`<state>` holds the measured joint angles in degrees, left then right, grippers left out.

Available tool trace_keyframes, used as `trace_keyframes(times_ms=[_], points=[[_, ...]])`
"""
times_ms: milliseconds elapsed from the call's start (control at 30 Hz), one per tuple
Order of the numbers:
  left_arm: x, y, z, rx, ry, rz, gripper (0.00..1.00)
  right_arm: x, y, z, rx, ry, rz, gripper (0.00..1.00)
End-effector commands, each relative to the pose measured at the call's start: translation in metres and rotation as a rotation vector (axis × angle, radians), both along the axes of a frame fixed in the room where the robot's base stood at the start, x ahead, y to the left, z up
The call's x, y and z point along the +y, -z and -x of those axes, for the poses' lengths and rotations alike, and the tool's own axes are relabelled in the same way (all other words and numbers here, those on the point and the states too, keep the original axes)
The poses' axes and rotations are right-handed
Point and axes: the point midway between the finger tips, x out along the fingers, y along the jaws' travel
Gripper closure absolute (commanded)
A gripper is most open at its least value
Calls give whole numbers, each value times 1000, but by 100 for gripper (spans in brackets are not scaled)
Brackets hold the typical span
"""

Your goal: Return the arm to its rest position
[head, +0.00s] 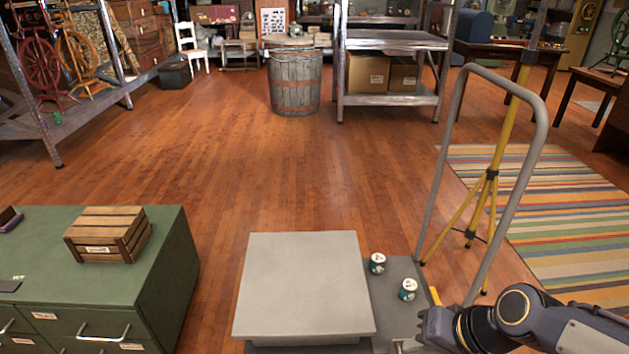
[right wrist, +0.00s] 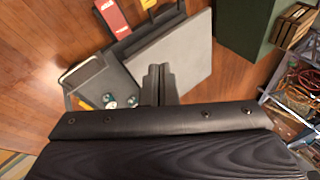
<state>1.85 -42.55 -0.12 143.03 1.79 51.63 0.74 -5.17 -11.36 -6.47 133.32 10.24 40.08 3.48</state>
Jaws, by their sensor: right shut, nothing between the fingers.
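My right arm comes in at the lower right of the head view, beside the grey cart (head: 395,270) with its tall tube handle. My right gripper (head: 402,346) is low at the bottom edge there, only partly seen. In the right wrist view its two fingers (right wrist: 158,84) are together with nothing between them, over the cart area near the grey square box (right wrist: 190,45). My left gripper is not in view.
A yellow tripod (head: 490,190) stands behind the handle. A green cabinet (head: 165,255) bearing a wooden crate (head: 107,232) is at left. Open floor (head: 290,180) lies ahead.

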Motion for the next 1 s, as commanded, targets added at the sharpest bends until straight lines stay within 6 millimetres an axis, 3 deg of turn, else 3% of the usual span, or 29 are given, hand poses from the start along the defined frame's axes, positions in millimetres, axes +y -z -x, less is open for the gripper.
trace_keyframes(times_ms=[167, 500, 600, 867, 1000], points=[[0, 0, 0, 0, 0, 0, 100, -16, -22, 40, -101, -22, 56, 100], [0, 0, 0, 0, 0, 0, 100, -32, -29, 90, -204, -32, 177, 100], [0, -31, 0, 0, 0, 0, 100, -32, -60, 89, -199, -36, 176, 100], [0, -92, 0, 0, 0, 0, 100, -31, -120, 89, -199, -36, 174, 100], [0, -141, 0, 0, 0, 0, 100, -31, -170, 89, -199, -36, 174, 100]])
